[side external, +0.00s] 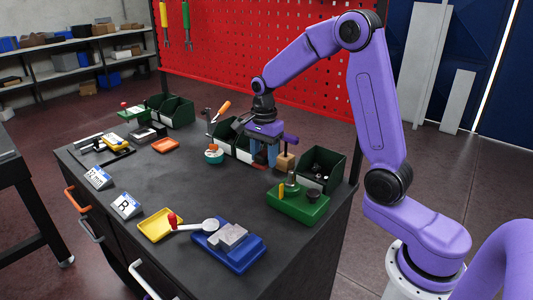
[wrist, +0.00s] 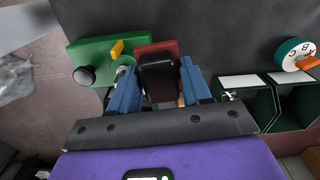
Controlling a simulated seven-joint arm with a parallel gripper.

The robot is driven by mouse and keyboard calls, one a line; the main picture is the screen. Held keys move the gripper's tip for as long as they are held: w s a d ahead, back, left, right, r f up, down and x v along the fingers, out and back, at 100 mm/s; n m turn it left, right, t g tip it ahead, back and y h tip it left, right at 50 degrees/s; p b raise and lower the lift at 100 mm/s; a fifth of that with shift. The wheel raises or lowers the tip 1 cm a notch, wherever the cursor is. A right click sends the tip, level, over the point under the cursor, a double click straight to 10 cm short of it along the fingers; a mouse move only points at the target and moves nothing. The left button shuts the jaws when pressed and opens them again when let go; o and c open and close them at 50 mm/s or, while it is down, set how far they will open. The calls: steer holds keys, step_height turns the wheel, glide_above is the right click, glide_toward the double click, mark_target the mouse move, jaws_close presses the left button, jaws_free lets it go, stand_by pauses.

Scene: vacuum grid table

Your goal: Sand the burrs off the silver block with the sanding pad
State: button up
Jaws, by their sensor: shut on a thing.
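My gripper (wrist: 158,85) is shut on what looks like the sanding pad, a black-topped block (wrist: 157,72) with a dark red base, between two blue fingers in the wrist view. In the side view my gripper (side external: 264,153) points down over the back right of the table, beside a small wooden block (side external: 285,162). The silver block (side external: 229,235) sits on a blue fixture (side external: 245,255) at the table's front, well away from my gripper. Burrs are too small to tell. The silver block is not in the wrist view.
A green fixture (side external: 298,206) with a black knob and a dark green bin (side external: 322,170) stand near my gripper. A yellow tray (side external: 160,225) and a red-knobbed lever (side external: 190,226) lie left of the blue fixture. The table's middle (side external: 190,185) is clear.

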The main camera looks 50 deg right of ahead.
steer(key=s+a+n, duration=0.1)
steer(key=a+n, duration=0.8)
steer(key=a, duration=0.2)
steer(key=n, duration=0.8)
glide_toward(239, 238)
steer(key=w+r, duration=0.1)
steer(key=w, duration=0.3)
steer(key=shift+f, duration=3.7)
steer(key=shift+s+f, duration=0.25)
steer(key=shift+c, duration=0.5)
steer(key=shift+s, duration=1.75)
steer(key=shift+c, duration=0.4)
steer(key=shift+w, duration=2)
step_height(239, 238, up, 2)
steer(key=shift+w+r, duration=0.1)
steer(key=shift+r, duration=0.15)
step_height(239, 238, up, 6)
steer(key=shift+f, duration=0.15)
